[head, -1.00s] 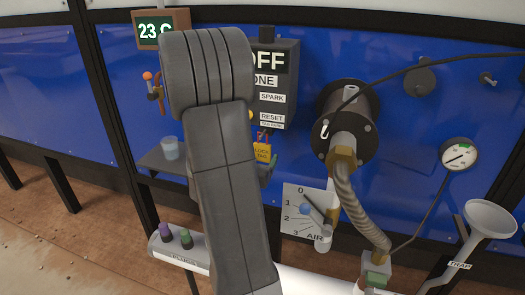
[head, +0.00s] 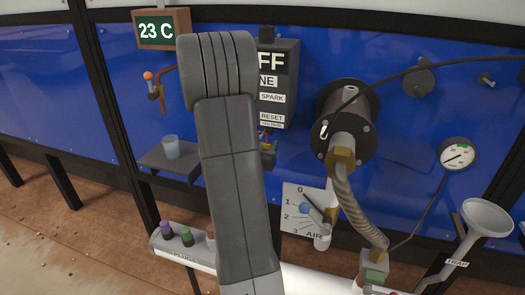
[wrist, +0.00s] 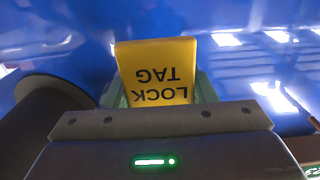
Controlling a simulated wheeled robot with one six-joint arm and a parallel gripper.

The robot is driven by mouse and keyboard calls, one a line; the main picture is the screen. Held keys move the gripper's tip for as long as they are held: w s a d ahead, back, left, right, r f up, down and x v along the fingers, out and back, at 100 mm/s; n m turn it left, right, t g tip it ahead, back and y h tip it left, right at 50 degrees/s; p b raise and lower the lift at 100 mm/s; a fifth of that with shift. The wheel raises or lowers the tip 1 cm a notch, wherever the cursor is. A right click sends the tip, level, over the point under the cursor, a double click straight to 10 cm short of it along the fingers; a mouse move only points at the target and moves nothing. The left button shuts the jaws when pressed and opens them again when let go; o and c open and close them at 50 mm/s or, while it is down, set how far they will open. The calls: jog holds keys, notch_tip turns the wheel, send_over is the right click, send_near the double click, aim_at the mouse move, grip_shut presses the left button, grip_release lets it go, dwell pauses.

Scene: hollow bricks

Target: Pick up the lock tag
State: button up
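The yellow lock tag (wrist: 157,72) fills the middle of the wrist view, with its lettering upside down. My gripper (wrist: 158,88) is at the tag, and its greenish fingers show at the tag's left and right edges and behind it. It appears shut on the tag; the contact faces are partly hidden by the tag and the gripper body. In the head view my arm hides both the gripper and the tag.
A dark control box (head: 278,85) hangs on the blue wall behind my arm. A shelf with a cup (head: 171,147) is to the left, and plugs (head: 187,238) stand below. A flanged pipe (head: 346,130), an air dial (head: 303,209) and a gauge (head: 457,154) are to the right.

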jog(key=shift+c, duration=1)
jog(key=shift+r, duration=0.15)
jog(key=r+b+v, duration=0.1)
jog(key=v, duration=1.7)
jog(key=shift+r, duration=0.15)
